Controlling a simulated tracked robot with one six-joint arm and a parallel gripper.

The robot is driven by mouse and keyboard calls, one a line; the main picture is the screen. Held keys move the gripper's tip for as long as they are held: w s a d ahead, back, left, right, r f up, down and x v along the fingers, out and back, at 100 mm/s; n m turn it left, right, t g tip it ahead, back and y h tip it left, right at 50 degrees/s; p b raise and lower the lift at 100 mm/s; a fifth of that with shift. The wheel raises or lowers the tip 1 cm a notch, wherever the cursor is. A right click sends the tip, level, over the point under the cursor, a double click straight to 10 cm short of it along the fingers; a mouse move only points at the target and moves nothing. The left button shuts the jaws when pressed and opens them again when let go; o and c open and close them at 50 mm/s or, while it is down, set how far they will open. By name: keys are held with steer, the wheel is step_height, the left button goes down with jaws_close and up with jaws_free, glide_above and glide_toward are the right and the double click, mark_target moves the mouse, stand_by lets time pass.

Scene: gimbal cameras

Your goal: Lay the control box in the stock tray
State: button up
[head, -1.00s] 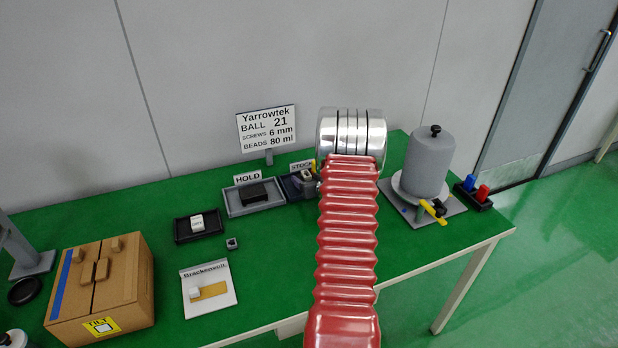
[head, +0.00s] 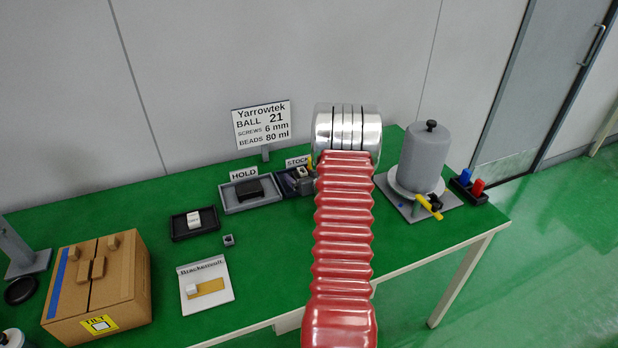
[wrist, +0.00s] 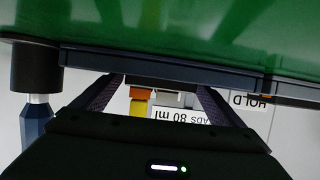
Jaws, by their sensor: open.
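The stock tray (head: 287,189) is a dark blue tray behind the STOCK sign's front, partly hidden by my red arm. Small light and dark shapes show inside it; I cannot tell for certain whether one is the control box. In the wrist view, upside down, the tray's dark blue wall (wrist: 200,68) runs across above my gripper (wrist: 160,84). My gripper's fingers are apart. A dark shape and an orange and yellow part (wrist: 139,100) show between them, at a depth I cannot judge. In the head view the gripper is mostly hidden by my arm.
The HOLD tray (head: 231,207) holds a dark block (head: 250,189). A black tray (head: 180,234) holds a white piece. A cardboard box (head: 98,285) stands at left. A grey cylinder (head: 424,160) on a plate stands at right.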

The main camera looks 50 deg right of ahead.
steer(key=v, duration=1.3)
steer(key=shift+s+r, duration=0.1)
steer(key=shift+s, duration=0.25)
steer(key=shift+w+a, duration=0.1)
steer(key=shift+w+a+r, duration=0.15)
steer(key=shift+w+r, duration=0.05)
steer(key=shift+r, duration=0.1)
steer(key=w+a+r+n+g+y, duration=0.1)
steer(key=w+a+r+g, duration=0.15)
steer(key=a+r, duration=0.75)
steer(key=w+a+r+n+g+y, duration=0.1)
steer(key=w+a+r, duration=0.3)
steer(key=a, duration=0.9)
steer(key=s+a+r+n+y, duration=0.1)
steer(key=s+a, duration=0.5)
steer(key=a, duration=0.3)
steer(key=s+a+r+n+g+y, duration=0.1)
steer(key=s+a+r+y, duration=0.1)
steer(key=s+a, duration=0.4)
steer(key=s+a+r+n+g+y, duration=0.1)
steer(key=s+a, duration=0.5)
steer(key=a, duration=0.6)
steer(key=shift+a+r+n+y, duration=0.4)
steer(key=shift+r+n+y, duration=0.1)
steer(key=shift+r+n, duration=0.15)
